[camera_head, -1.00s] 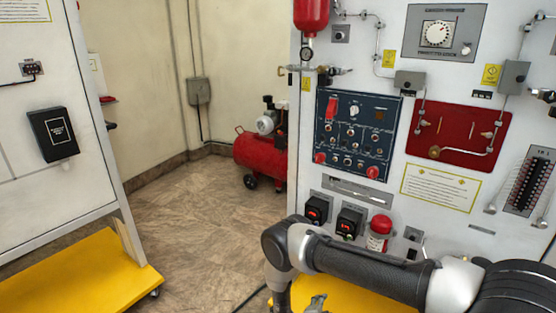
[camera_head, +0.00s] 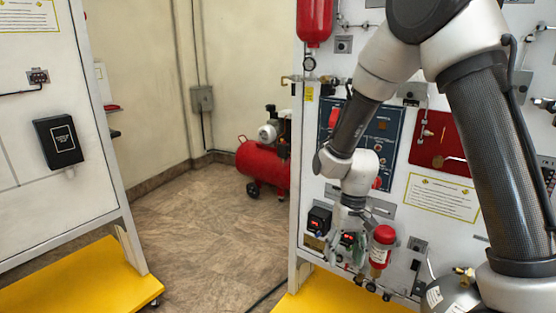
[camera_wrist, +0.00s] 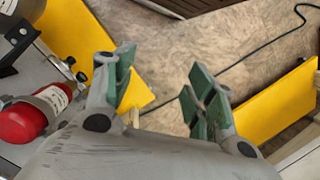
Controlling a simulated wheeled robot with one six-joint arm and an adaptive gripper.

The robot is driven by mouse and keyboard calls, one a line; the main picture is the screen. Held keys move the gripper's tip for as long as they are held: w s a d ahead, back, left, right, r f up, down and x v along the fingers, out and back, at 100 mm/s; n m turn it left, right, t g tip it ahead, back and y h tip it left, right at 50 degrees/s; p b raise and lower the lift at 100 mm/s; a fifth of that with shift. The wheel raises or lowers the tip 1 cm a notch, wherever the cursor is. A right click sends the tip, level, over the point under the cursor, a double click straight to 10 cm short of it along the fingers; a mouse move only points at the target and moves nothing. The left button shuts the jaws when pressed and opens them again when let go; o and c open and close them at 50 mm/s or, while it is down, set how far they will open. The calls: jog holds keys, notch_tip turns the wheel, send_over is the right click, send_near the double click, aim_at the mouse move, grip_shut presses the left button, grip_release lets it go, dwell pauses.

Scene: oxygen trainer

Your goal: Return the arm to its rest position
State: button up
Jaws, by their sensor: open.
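My arm (camera_head: 483,140) rises at the right of the head view, bends at the top and comes down in front of the trainer panel. My gripper (camera_head: 346,252) hangs low in front of the panel, near two small boxes with red displays and left of a red-topped cylinder (camera_head: 381,245). In the wrist view my gripper (camera_wrist: 160,92) has its two green-padded fingers spread apart with nothing between them. The floor and yellow bases show beyond the fingers. My arm hides part of the blue control panel (camera_head: 386,125) and the red panel (camera_head: 440,140).
The trainer panel stands close in front, on a yellow base (camera_head: 325,298). A second white panel (camera_head: 60,200) on a yellow base is at the left. A red compressor (camera_head: 262,162) stands at the back. Open floor (camera_head: 215,230) lies between them. A dark cable (camera_wrist: 240,60) crosses the floor.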

jog(key=s+d+r+t, duration=0.2)
jog(key=s+d+r, duration=0.3)
jog(key=r, duration=0.3)
jog(key=s+d+r+t, duration=0.2)
jog(key=s+d+r, duration=0.3)
jog(key=d+r, duration=0.2)
jog(key=s+d+r+m+t+h, duration=0.1)
jog(key=s+d+r+t, duration=0.2)
jog(key=r, duration=0.8)
jog(key=s+d, duration=0.2)
jog(key=d, duration=0.1)
jog(key=shift+s+d, duration=0.3)
jog(key=shift+d, duration=0.1)
